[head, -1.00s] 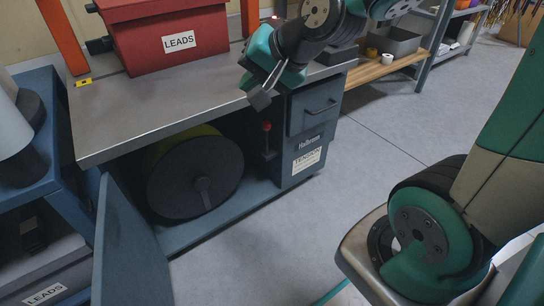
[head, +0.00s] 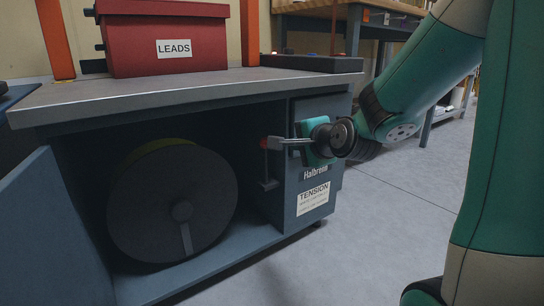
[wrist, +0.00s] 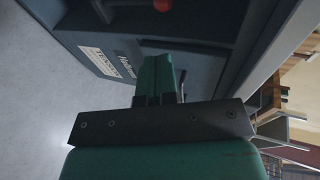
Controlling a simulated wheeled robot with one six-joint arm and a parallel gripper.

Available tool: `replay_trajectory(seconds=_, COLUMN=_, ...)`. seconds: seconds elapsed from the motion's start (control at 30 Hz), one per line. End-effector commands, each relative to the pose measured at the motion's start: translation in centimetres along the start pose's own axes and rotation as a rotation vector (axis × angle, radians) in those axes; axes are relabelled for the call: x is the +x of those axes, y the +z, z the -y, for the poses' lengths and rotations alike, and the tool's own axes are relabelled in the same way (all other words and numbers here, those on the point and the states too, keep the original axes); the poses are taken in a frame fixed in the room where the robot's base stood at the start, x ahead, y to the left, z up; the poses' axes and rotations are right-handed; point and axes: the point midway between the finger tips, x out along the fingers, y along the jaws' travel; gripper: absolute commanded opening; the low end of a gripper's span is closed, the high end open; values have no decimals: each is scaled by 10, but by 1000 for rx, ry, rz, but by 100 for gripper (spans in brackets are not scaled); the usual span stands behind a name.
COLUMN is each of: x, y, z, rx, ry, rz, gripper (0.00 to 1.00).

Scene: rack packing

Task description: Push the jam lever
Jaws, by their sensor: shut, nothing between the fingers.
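The lever with a red knob (head: 264,143) stands upright inside the open cabinet bay, right of the big dark reel (head: 150,205). Its red knob (wrist: 162,4) shows at the top edge of the wrist view. My gripper (head: 276,144) is shut and empty, reaching left across the drawer side of the cabinet. In the head view its fingertips appear right beside the knob. In the wrist view the green fingers (wrist: 155,62) point toward the knob with a visible gap. Contact does not show.
The cabinet's open door (head: 50,230) stands at the left. The drawer column with the TENSION label (head: 313,198) is right of the bay. A red LEADS box (head: 165,45) and a dark flat case (head: 312,63) are on top. Floor (head: 390,220) in front is clear.

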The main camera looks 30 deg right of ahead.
Motion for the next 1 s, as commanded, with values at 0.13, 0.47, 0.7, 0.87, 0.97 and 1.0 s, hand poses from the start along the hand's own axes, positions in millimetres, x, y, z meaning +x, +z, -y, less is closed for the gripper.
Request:
replay_trajectory(seconds=0.13, x=0, y=0, z=1, rx=-1, ry=1, rz=1, gripper=0)
replay_trajectory(seconds=0.47, x=5, y=1, z=7, rx=-5, ry=5, rz=12, gripper=0)
replay_trajectory(seconds=0.7, x=16, y=2, z=10, rx=-5, ry=4, rz=19, gripper=0)
replay_trajectory(seconds=0.87, x=20, y=1, z=8, rx=-2, ry=7, rz=11, gripper=0)
replay_trajectory(seconds=0.97, x=23, y=0, z=6, rx=1, ry=9, rz=1, gripper=0)
replay_trajectory(seconds=1.0, x=38, y=2, z=-1, rx=-5, ry=2, rz=5, gripper=0)
